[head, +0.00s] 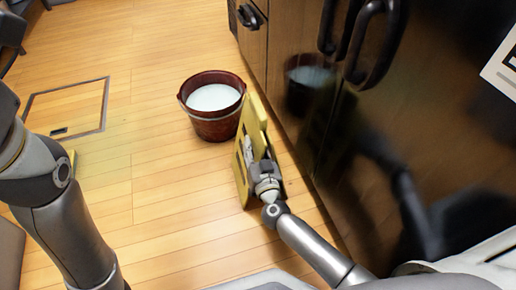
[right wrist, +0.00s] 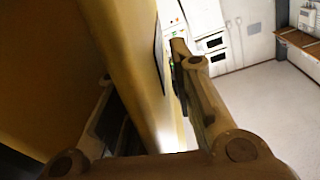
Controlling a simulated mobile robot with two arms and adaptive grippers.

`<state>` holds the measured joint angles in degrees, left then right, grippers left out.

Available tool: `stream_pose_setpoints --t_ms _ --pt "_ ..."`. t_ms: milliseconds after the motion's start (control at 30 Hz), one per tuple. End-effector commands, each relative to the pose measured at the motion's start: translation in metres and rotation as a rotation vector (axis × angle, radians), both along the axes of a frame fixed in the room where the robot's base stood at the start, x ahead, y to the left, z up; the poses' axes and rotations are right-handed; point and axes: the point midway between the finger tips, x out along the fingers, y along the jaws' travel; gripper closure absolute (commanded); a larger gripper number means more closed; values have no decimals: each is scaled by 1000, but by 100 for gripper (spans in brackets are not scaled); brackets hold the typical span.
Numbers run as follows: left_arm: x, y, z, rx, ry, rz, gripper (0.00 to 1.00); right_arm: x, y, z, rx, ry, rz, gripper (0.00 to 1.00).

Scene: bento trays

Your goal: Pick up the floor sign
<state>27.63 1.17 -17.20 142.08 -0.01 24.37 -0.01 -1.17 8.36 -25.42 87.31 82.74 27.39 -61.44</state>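The yellow floor sign (head: 255,112) stands upright on the wooden floor, between the bucket and the dark cabinet front. My right gripper (head: 259,164) is at the sign's near side and hides part of it. In the right wrist view the sign's yellow panel (right wrist: 130,60) runs between the two spread fingers of the right gripper (right wrist: 150,100). A bright gap shows between the panel and the right-hand finger, so the gripper looks open around the panel.
A dark red bucket (head: 213,127) with white contents stands just left of the sign. A glossy dark cabinet (head: 350,130) with black handles is close on the right. A framed floor hatch (head: 105,95) lies at the left.

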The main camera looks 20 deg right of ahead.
Motion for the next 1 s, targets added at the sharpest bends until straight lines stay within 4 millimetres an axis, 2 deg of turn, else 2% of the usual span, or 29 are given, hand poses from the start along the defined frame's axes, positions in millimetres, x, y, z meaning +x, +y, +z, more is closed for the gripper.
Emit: stream_pose_setpoints --t_ms 33,133,1000 --pt "0 0 0 0 0 0 26 0 0 0 0 0 0 88" --pt "0 0 0 0 -1 0 26 0 0 0 0 0 0 100" --pt "1 0 4 -2 3 -2 26 1 -1 6 1 -3 -2 100"
